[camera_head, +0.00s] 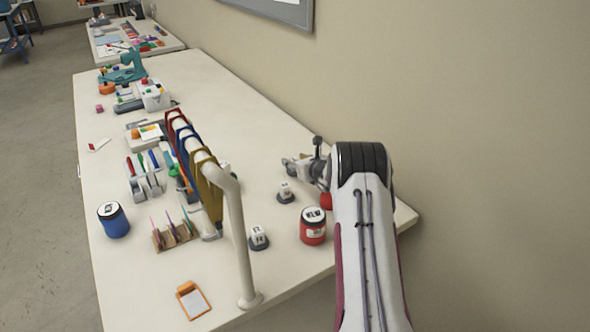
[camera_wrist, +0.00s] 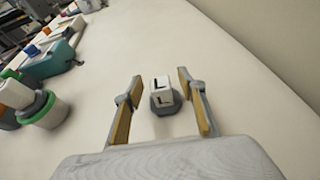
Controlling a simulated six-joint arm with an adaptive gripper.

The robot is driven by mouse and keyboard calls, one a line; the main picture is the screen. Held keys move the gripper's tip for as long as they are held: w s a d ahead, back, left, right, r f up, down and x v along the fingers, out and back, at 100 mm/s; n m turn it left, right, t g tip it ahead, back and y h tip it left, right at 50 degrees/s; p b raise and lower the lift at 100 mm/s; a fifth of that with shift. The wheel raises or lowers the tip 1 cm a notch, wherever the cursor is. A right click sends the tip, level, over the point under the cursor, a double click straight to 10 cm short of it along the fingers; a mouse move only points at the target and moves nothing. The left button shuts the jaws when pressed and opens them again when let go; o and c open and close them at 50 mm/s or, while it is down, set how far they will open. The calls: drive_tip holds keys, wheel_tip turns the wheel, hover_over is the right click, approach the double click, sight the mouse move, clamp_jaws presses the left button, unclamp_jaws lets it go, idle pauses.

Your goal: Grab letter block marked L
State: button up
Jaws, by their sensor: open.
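In the wrist view, a white block (camera_wrist: 161,84) with a dark L-shaped mark sits on a dark grey round base (camera_wrist: 166,105). It lies ahead of my gripper (camera_wrist: 159,79), between the lines of the two spread fingers, with a gap on each side. My gripper is open and empty. In the head view, my gripper (camera_head: 300,162) is over the right part of the table. A white block on a dark base (camera_head: 285,192) is near it, and another (camera_head: 258,239) stands closer to the front. I cannot tell which block there bears the L.
A red jar (camera_head: 313,226) stands near my arm. A white pipe rail (camera_head: 237,225) with coloured hangings (camera_head: 205,180) rises left of the blocks. A teal object (camera_wrist: 55,60) and a green container (camera_wrist: 50,112) are left in the wrist view. The wall is on the right.

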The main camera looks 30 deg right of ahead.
drive_tip(key=shift+w+f, duration=0.1)
drive_tip(key=shift+w, duration=0.2)
idle(0.4)
clamp_jaws()
